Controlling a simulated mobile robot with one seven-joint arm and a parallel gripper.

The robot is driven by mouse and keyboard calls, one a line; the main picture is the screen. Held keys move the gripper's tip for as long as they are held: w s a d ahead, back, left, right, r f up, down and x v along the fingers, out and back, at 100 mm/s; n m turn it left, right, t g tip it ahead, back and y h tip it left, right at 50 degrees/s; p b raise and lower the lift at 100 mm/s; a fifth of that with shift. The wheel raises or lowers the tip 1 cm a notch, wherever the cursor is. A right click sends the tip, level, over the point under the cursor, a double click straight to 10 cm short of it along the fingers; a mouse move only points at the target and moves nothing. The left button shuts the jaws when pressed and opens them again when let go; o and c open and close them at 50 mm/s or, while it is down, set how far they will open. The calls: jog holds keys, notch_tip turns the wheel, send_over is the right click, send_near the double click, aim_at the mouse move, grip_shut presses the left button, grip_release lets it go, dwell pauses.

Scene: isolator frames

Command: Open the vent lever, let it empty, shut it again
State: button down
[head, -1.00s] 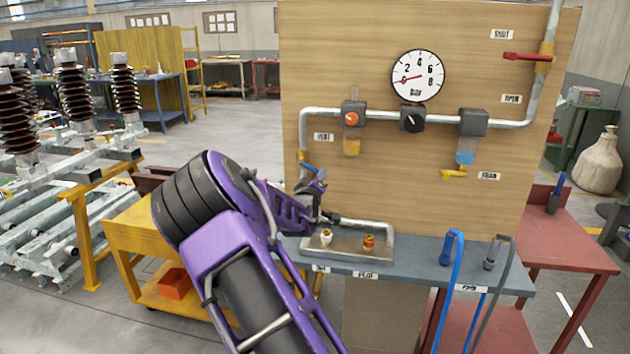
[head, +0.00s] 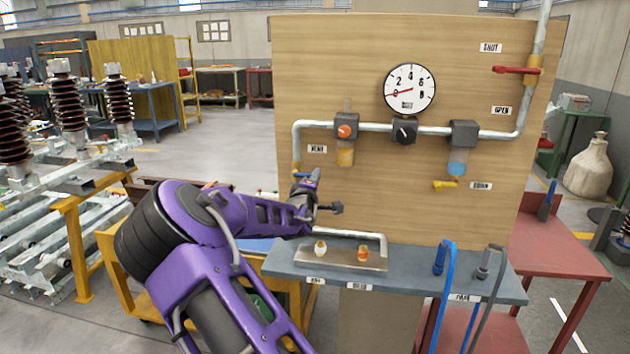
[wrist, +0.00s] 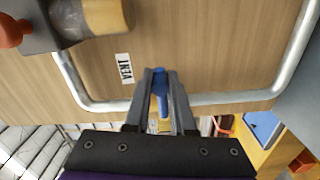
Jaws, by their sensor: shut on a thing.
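The blue vent lever (wrist: 160,88) sits on the grey pipe at the left of the wooden panel, beside the VENT label (wrist: 125,68). In the wrist view it lies between the two fingers of my gripper (wrist: 160,78), which is shut on it. In the head view only a small blue part of the lever (head: 301,174) shows beside my gripper (head: 308,180); the rest is hidden. The round gauge (head: 410,89) has its red needle pointing left, near the low end of the scale.
A red lever (head: 515,70) sits at the upper right between SHUT and OPEN labels. A yellow drain lever (head: 444,185) is below the right bowl.

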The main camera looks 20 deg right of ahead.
jog(key=shift+r, duration=0.35)
jog(key=c, duration=0.9)
grip_release()
jog(key=shift+o, duration=0.7)
jog(key=shift+f, duration=0.2)
jog(key=v, duration=1.7)
jog(key=shift+s+a, duration=0.15)
